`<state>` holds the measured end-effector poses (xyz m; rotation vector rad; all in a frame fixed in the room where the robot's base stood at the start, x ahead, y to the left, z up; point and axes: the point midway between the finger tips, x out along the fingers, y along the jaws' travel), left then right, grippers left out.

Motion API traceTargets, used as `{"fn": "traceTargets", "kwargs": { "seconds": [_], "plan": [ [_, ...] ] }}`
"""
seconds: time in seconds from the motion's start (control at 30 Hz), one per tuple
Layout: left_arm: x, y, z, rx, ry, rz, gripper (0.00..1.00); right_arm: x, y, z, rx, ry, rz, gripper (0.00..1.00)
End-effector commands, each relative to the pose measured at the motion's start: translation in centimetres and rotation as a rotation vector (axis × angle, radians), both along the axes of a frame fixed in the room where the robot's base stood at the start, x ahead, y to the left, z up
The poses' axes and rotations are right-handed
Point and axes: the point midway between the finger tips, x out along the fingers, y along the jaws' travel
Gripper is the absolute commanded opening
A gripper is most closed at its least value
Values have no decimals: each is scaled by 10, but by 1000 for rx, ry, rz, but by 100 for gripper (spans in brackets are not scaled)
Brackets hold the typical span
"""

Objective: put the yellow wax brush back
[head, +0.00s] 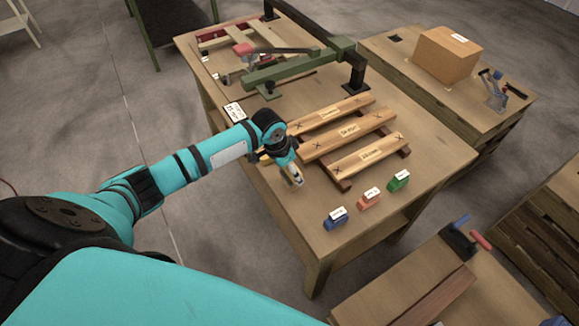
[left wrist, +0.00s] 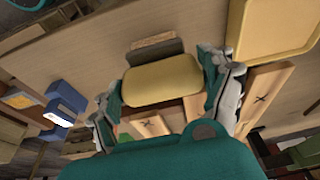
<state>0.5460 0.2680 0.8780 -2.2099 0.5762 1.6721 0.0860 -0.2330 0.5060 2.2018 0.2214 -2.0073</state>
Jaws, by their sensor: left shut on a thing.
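My left gripper (head: 294,178) hangs over the near left end of the slatted planks in the head view. In the left wrist view its two teal and grey fingers (left wrist: 165,88) are shut on the yellow wax brush (left wrist: 160,80), one at each end. The brush has a yellow body and a grey-brown strip along its far side. In the head view the brush is mostly hidden by the gripper. A yellow tray (left wrist: 272,28) lies on the table to the right in the wrist view. My right gripper is out of view.
Labelled blue (head: 335,218), orange (head: 369,200) and green (head: 398,181) blocks stand along the table's near right edge. Planks with X marks (head: 350,130) lie mid-table. A green arm on a black post (head: 300,68) crosses the back. A cardboard box (head: 444,55) sits on another table.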

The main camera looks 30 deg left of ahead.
Motion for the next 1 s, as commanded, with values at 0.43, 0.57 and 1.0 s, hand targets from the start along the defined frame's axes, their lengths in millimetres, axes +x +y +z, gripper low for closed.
{"fn": "traceTargets", "kwargs": {
  "seconds": [0.43, 0.57, 1.0],
  "plan": [
    [0, 0, -3, 0, 1, 0, 100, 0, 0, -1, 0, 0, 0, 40],
    [0, 0, -3, 0, 1, 0, 100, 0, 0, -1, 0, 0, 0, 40],
    [-8, 6, 37, 2, -4, -1, 100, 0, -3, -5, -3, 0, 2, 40]
  ]
}}
